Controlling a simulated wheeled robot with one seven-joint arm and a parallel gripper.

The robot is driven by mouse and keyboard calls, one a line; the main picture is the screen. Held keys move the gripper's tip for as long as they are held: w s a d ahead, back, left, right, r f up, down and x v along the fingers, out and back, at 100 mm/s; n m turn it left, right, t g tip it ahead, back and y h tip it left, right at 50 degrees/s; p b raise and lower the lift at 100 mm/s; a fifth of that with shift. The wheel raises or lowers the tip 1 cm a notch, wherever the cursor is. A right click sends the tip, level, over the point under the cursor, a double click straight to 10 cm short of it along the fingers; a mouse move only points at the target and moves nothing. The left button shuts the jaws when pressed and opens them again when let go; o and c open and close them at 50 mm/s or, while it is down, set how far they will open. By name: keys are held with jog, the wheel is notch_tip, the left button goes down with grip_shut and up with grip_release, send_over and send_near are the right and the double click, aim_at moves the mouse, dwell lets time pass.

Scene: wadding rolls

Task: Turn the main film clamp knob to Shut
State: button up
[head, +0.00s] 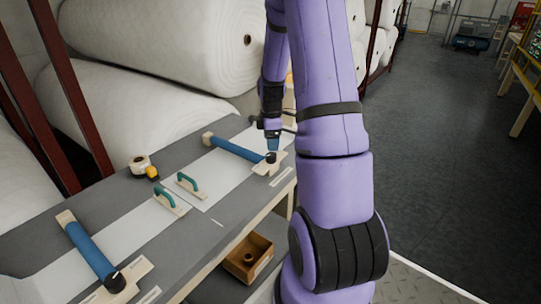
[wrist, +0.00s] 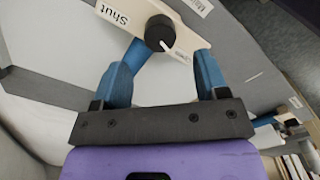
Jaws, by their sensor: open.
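A black round knob (wrist: 160,31) sits on a pale wooden plate at the end of a blue roller (wrist: 133,62) in the wrist view. A "Shut" label (wrist: 117,16) is left of the knob; its white pointer mark faces down and right, away from that label. In the head view this far roller (head: 233,148) and knob (head: 271,158) lie on the table under my gripper (head: 272,139). In the wrist view, the blue fingers of my gripper (wrist: 163,72) are apart, with the knob just beyond their tips. Contact cannot be told.
A second blue roller (head: 90,250) with a knob (head: 116,283) lies at the near left of the table. Two green-handled tools (head: 188,183), a tape roll (head: 139,165) and a wooden box (head: 248,260) are nearby.

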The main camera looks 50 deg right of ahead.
aim_at(271, 155)
jog(key=shift+f, duration=3.05)
jog(key=c, duration=0.9)
